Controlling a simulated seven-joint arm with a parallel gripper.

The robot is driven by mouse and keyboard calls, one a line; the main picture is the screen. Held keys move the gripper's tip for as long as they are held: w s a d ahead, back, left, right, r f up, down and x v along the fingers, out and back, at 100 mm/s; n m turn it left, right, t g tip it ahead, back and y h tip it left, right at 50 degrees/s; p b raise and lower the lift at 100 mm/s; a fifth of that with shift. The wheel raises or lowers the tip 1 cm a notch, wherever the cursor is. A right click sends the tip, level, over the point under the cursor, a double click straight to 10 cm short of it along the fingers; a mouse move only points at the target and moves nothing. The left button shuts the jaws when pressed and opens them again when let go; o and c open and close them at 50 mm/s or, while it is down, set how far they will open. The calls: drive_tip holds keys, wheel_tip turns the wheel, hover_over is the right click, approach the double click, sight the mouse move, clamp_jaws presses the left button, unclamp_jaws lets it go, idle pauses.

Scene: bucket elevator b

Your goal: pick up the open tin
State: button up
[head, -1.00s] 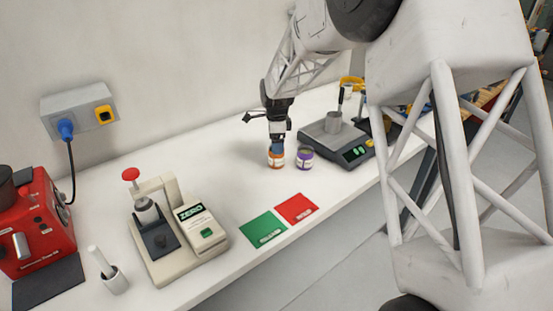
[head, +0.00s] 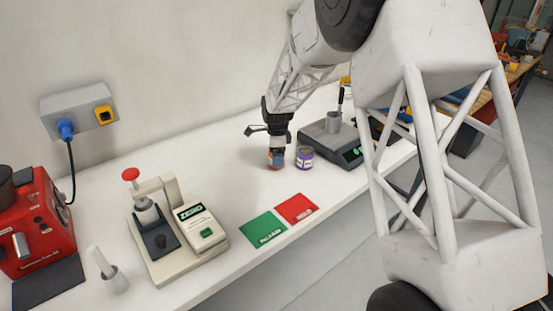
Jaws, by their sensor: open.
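Two small tins stand side by side on the white bench in the head view. One has an orange label (head: 274,166) and the other a purple label (head: 305,159). I cannot tell from this view which of them is open. My gripper (head: 277,157) points down at the orange tin, its blue fingertips low over the upper part of that tin and hiding its top. It is open. Whether the fingers touch the tin cannot be seen. The purple tin stands just to the right, apart from the fingers.
Green (head: 264,229) and red (head: 297,208) cards lie in front. A beige press (head: 180,235) and red machine (head: 35,225) stand at left. The bench between press and tins is clear.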

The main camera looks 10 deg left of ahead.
drive_tip(key=shift+f, duration=0.6)
drive_tip(key=shift+c, duration=0.5)
drive_tip(key=c, duration=1.3)
drive_tip(key=shift+r, duration=0.2)
drive_tip(key=shift+r, duration=0.55)
drive_tip(key=shift+s+d+r, duration=0.1)
drive_tip(key=shift+s+r, duration=0.1)
drive_tip(key=shift+r, duration=0.35)
drive_tip(key=shift+s+r, duration=0.2)
drive_tip(key=shift+r, duration=0.35)
drive_tip(key=s+d, duration=0.1)
drive_tip(key=s, duration=0.3)
drive_tip(key=s+d+r, duration=0.1)
drive_tip(key=s+d, duration=0.1)
drive_tip(key=s, duration=0.3)
drive_tip(key=s+d, duration=0.2)
drive_tip(key=s, duration=0.3)
drive_tip(key=shift+s+r, duration=0.2)
